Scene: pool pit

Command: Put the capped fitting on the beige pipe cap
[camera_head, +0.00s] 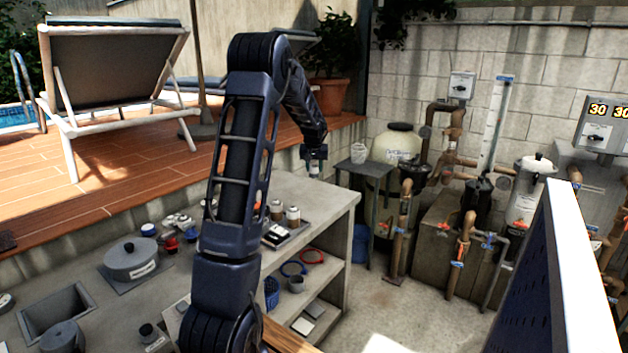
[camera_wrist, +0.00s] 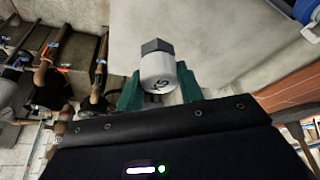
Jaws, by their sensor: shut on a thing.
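My gripper (camera_wrist: 160,88) is shut on the capped fitting (camera_wrist: 158,72), a white cylinder with dark lettering and a grey hexagonal cap. Its teal fingers sit on both sides of the fitting in the wrist view. In the head view my gripper (camera_head: 315,158) hangs in the air near the far right end of the grey bench (camera_head: 325,195); the fitting is too small there to make out clearly. I cannot pick out the beige pipe cap with certainty in either view.
A lidded grey pot (camera_head: 131,259) and small red and blue parts lie farther left. A small dark table (camera_head: 364,168) with a clear cup (camera_head: 358,153), a tank (camera_head: 397,143) and brown pipes stand beyond.

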